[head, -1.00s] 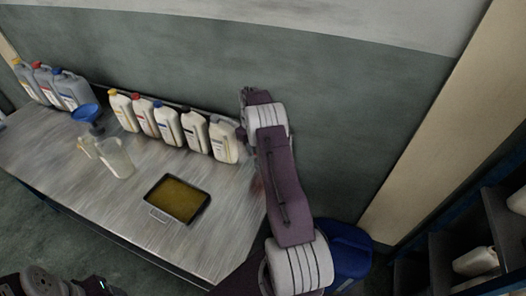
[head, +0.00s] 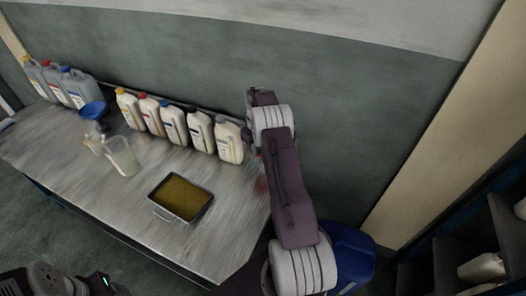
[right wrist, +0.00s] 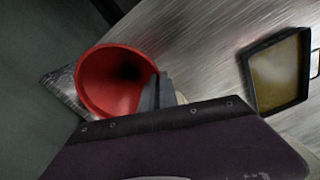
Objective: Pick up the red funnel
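The red funnel (right wrist: 112,80) fills the left middle of the right wrist view, its wide mouth facing the camera. My right gripper's grey fingertips (right wrist: 158,91) are close together at the funnel's right rim in the wrist view. Whether they are clamped on the rim cannot be told. In the head view the right gripper is hidden behind its arm. Part of my left arm shows at the lower left; its gripper is out of view.
The metal table (head: 110,205) holds a tray of yellowish oil (head: 181,197), a clear jug (head: 123,157), a blue funnel (head: 92,110) and several jugs along the wall. A blue barrel (head: 350,258) stands beyond the right end. The table's front middle is bare.

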